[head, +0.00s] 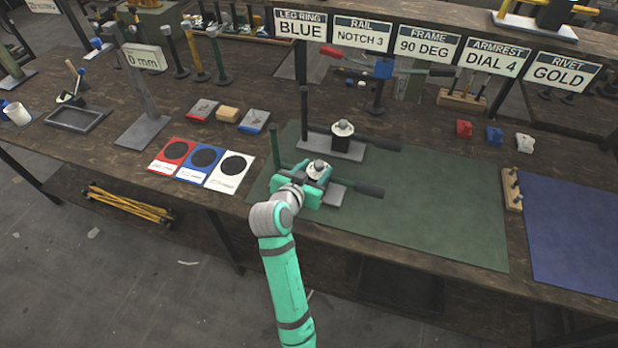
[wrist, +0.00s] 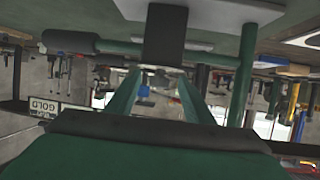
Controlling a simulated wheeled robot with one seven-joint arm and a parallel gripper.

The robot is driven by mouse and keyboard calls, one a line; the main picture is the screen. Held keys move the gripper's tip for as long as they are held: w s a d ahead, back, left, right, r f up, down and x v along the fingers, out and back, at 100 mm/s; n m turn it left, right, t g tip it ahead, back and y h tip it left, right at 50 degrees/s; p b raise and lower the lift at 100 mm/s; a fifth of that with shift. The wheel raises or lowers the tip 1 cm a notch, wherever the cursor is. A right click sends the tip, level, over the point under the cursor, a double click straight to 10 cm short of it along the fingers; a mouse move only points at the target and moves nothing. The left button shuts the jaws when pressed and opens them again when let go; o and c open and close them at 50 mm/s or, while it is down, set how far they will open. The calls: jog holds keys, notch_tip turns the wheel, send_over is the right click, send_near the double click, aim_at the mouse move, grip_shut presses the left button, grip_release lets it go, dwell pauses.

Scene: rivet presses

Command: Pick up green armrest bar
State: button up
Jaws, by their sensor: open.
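My gripper (head: 312,185) is at the near press (head: 334,195) on the green mat, and the arm hides part of that press. In the wrist view, which looks upside down, my two green fingers (wrist: 160,92) stand apart with nothing clearly held between them. A dark green bar (wrist: 118,47) with a thick dark grip crosses just beyond the fingertips, behind a black block (wrist: 165,35). The grip (head: 369,190) points right in the head view. A separate dark green upright (head: 216,52) stands at the back. I cannot tell which one is the armrest bar.
A second press (head: 343,135) stands just behind the near one. The green mat (head: 440,215) is clear to the right. Red, blue and white cards (head: 205,158) lie left. Signs along the back include one reading ARMREST DIAL 4 (head: 494,58).

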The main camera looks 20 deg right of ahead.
grip_shut()
jog(key=shift+r, duration=0.15)
